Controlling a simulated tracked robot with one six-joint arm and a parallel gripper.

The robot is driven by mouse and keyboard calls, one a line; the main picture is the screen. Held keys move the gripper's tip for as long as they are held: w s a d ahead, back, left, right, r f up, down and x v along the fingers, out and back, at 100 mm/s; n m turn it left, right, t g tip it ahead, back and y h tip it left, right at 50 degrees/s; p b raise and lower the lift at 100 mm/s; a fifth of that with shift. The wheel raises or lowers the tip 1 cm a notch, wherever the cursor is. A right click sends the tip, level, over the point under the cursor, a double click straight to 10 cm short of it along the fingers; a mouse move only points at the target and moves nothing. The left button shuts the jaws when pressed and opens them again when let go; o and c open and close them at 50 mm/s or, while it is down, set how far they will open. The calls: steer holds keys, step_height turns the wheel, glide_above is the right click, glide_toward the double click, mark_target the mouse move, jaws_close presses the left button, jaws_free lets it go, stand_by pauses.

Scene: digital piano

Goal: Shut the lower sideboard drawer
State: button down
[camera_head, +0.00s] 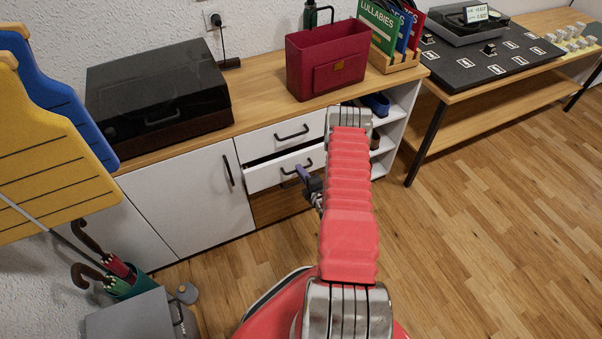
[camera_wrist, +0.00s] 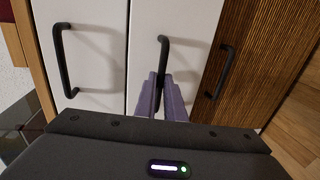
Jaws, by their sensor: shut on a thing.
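The sideboard has a white upper drawer (camera_head: 270,138), a white drawer below it (camera_head: 268,174) and a dark wood front (camera_head: 275,207) at the bottom. The lower white drawer stands out a little, with a dark gap above its front. In the wrist view, turned sideways, these are the left white front (camera_wrist: 95,65), the middle white front (camera_wrist: 145,30) and the wood front (camera_wrist: 260,50). My gripper (camera_head: 301,172) is at the middle front's black handle (camera_wrist: 163,42). Its purple fingers (camera_wrist: 162,80) are shut on the handle, hiding part of it.
A white cabinet door (camera_head: 190,200) is left of the drawers, open shelves (camera_head: 388,140) right. An umbrella stand (camera_head: 130,285) is at lower left. The right floor is clear.

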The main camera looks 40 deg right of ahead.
steer(key=shift+r+x, duration=0.15)
steer(key=shift+x, duration=0.9)
steer(key=shift+r+x, duration=0.2)
steer(key=shift+x, duration=0.85)
steer(key=shift+w, duration=0.1)
steer(key=c, duration=1.9)
jaws_free()
steer(key=shift+o, duration=0.2)
glide_toward(295, 163)
steer(key=v, duration=0.4)
steer(key=shift+s+a, duration=0.1)
steer(key=shift+s, duration=0.2)
